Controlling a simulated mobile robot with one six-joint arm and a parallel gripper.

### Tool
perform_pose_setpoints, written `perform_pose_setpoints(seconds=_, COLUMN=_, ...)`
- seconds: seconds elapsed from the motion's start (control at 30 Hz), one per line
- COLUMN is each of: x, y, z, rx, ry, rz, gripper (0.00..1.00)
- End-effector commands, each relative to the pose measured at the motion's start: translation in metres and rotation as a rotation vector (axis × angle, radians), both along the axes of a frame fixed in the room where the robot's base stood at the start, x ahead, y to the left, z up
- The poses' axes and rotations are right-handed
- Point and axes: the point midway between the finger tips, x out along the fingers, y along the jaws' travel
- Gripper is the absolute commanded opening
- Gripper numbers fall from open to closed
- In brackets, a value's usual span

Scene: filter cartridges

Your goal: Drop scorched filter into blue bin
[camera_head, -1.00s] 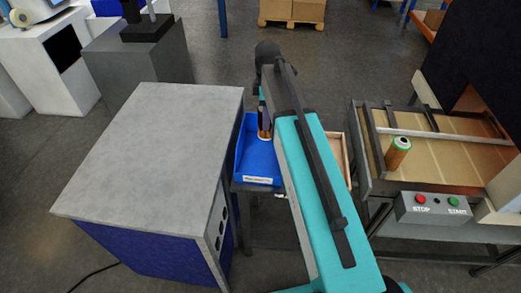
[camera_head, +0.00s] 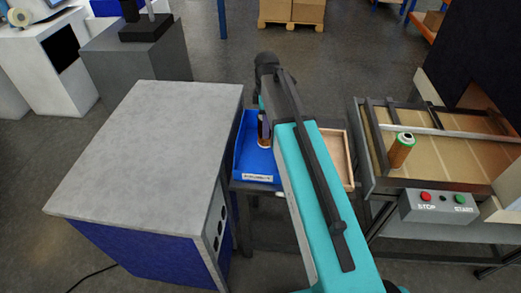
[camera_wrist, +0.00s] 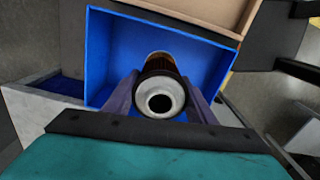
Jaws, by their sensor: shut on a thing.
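A dark filter (camera_wrist: 160,80) with a pale metal end ring and a dark central hole is held between the two fingers of my gripper (camera_wrist: 162,88) in the wrist view. In the head view the filter (camera_head: 264,130) shows dark with an orange-brown lower part, roughly upright. It is over or within the blue bin (camera_head: 244,164); whether it touches the floor I cannot tell. The bin's walls (camera_wrist: 97,50) surround it on the far sides in the wrist view. My arm hides part of the bin in the head view.
A wooden-rimmed tray (camera_head: 348,158) adjoins the bin on the right. Another filter, orange with a green end (camera_head: 401,151), stands on the conveyor (camera_head: 450,155) by a STOP/START box (camera_head: 438,206). A grey-topped cabinet (camera_head: 150,140) stands close left of the bin.

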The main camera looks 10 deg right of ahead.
Motion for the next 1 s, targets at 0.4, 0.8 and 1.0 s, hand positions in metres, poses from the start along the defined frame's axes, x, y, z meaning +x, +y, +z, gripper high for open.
perform_pose_setpoints(seconds=0.4, x=0.0001, y=0.0004, z=-0.0020, rx=0.000, ry=-0.001, rz=0.000, gripper=0.59)
perform_pose_setpoints(seconds=0.8, x=0.0001, y=0.0005, z=-0.0019, rx=0.000, ry=0.000, rz=0.001, gripper=0.73)
perform_pose_setpoints(seconds=1.0, x=0.0007, y=0.0004, z=0.0034, rx=0.000, ry=-0.001, rz=0.001, gripper=0.73)
